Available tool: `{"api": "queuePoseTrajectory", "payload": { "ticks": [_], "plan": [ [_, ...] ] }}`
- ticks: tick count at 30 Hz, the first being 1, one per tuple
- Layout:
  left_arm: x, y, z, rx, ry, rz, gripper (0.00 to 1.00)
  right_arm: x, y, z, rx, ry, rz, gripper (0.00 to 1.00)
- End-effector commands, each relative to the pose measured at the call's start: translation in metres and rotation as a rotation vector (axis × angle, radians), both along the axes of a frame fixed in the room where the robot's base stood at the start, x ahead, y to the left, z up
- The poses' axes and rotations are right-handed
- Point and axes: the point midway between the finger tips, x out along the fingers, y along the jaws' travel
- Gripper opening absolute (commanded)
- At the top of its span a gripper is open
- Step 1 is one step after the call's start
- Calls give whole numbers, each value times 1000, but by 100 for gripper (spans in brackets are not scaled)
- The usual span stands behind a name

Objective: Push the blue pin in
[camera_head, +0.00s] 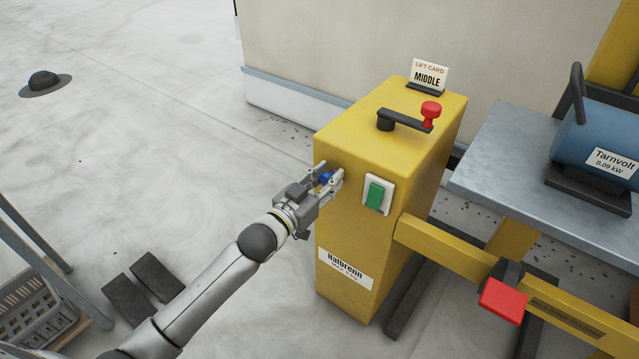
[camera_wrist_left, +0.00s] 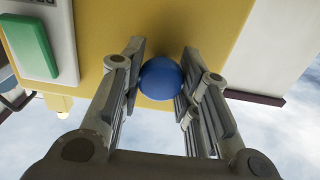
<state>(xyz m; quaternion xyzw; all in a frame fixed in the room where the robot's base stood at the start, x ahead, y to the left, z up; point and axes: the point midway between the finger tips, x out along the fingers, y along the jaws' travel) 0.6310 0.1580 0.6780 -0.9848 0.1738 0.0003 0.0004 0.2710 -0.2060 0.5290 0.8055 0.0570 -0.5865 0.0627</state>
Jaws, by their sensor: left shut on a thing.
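The blue pin (camera_head: 326,178) has a round blue head and sits at the front face of the yellow post (camera_head: 340,222), left of the green switch. In the left wrist view the blue pin (camera_wrist_left: 161,78) is between the two fingers, against the yellow face. My left gripper (camera_head: 332,177) is shut on the blue pin's head; it also shows in the left wrist view (camera_wrist_left: 160,88). How deep the pin sits is hidden by its head and the fingers. My right gripper is in neither view.
A green switch (camera_head: 376,195) in a white frame is right of the pin. A crank with a red knob (camera_head: 430,110) and a "MIDDLE" card (camera_head: 428,76) are on top. A red pedal (camera_head: 503,301) and a grey table (camera_head: 520,150) with a blue motor (camera_head: 597,142) stand right.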

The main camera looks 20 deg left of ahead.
Motion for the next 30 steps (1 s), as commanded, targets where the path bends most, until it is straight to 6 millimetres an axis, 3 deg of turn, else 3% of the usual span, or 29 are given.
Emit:
{"api": "queuePoseTrajectory", "payload": {
  "ticks": [8, 9, 14, 24, 30],
  "plan": [
    [3, 0, 3, -2, -3, 2, 0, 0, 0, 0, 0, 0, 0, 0],
    [3, 0, 3, -3, -4, 2, 32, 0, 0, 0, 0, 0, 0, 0],
    [3, 0, 2, -2, -2, 2, 52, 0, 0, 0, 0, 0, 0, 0],
    [1, 0, 1, -1, -1, 1, 52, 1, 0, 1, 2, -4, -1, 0],
    [-20, 8, 0, -1, 1, 1, 52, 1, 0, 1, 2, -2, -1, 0]
  ]
}}
